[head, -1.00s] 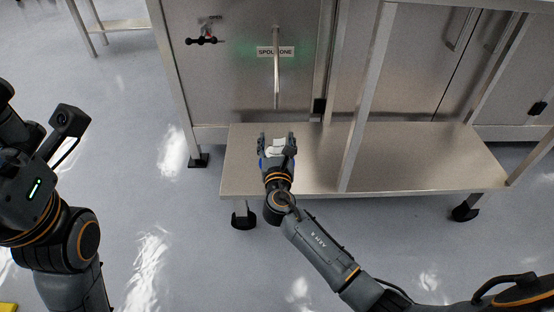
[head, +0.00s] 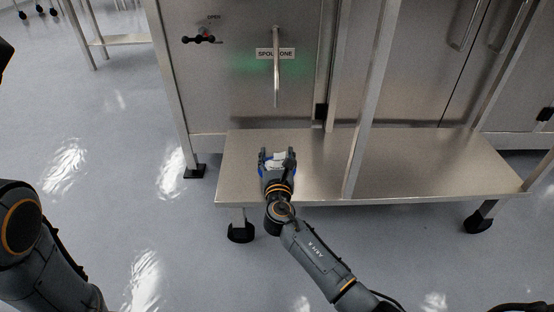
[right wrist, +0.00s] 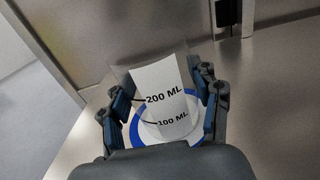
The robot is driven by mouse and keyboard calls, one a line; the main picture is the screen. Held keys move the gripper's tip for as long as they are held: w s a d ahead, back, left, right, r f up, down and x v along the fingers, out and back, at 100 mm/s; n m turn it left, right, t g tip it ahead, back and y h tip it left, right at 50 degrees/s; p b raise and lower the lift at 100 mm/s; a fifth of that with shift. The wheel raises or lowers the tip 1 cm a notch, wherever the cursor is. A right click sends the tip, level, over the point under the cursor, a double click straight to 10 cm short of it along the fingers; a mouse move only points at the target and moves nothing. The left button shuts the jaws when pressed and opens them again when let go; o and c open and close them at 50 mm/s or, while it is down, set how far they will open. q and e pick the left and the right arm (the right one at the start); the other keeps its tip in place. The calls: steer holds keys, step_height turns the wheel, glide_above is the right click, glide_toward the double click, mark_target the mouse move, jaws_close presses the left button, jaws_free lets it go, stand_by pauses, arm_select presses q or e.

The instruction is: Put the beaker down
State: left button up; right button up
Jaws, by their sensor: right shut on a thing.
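The beaker (right wrist: 165,95) is clear with a white panel marked 200 ML and 100 ML. It is between the fingers of my right gripper (right wrist: 163,104), which is shut on it. In the head view the right gripper (head: 277,157) is over the left part of a low metal shelf (head: 430,165), with a pale bit of the beaker (head: 279,157) showing. A blue ring with a white middle (right wrist: 137,128) shows around the beaker's lower part in the right wrist view. I cannot tell whether the beaker touches the shelf. My left gripper is out of view.
A steel cabinet with a labelled door (head: 250,90) and vertical handle (head: 276,65) stands behind the shelf. A slanting metal post (head: 370,110) rises at the shelf's front, right of my gripper. The shelf right of the post is bare. Open floor (head: 110,150) lies to the left.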

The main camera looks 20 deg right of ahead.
steer(key=shift+r, duration=0.1)
steer(key=o, duration=1.1)
steer(key=shift+f, duration=0.2)
steer(key=shift+o, duration=0.2)
steer(key=shift+r, duration=0.1)
